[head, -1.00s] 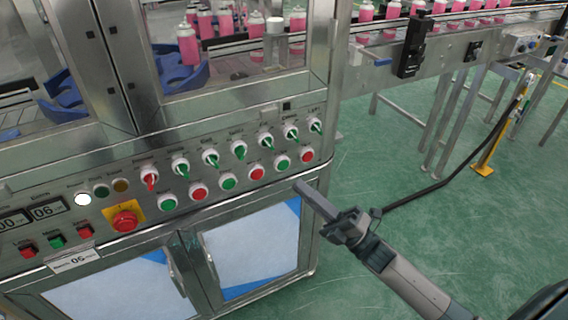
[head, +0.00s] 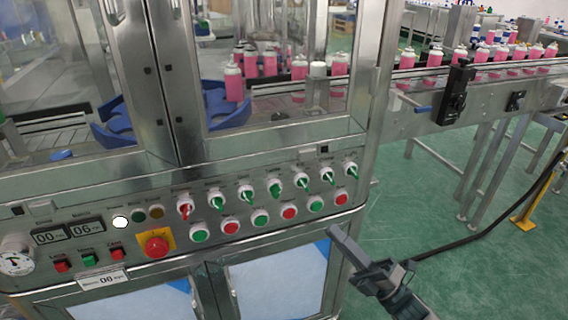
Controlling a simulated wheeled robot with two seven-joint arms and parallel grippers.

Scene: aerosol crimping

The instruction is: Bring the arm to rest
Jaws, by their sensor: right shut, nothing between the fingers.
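My right gripper (head: 342,243) shows in the head view at the lower right, in front of the machine's right corner. Its fingers are together and hold nothing. It is apart from the control panel (head: 110,215), below and to the right of the row of buttons. My right arm comes in from the bottom edge. My left gripper is out of view.
The panel carries several switches (head: 275,190), red and green buttons and a red emergency stop (head: 156,244). A conveyor (head: 500,85) with pink bottles runs off to the right. A black cable (head: 480,235) hangs behind my gripper. Green floor (head: 440,190) is open at right.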

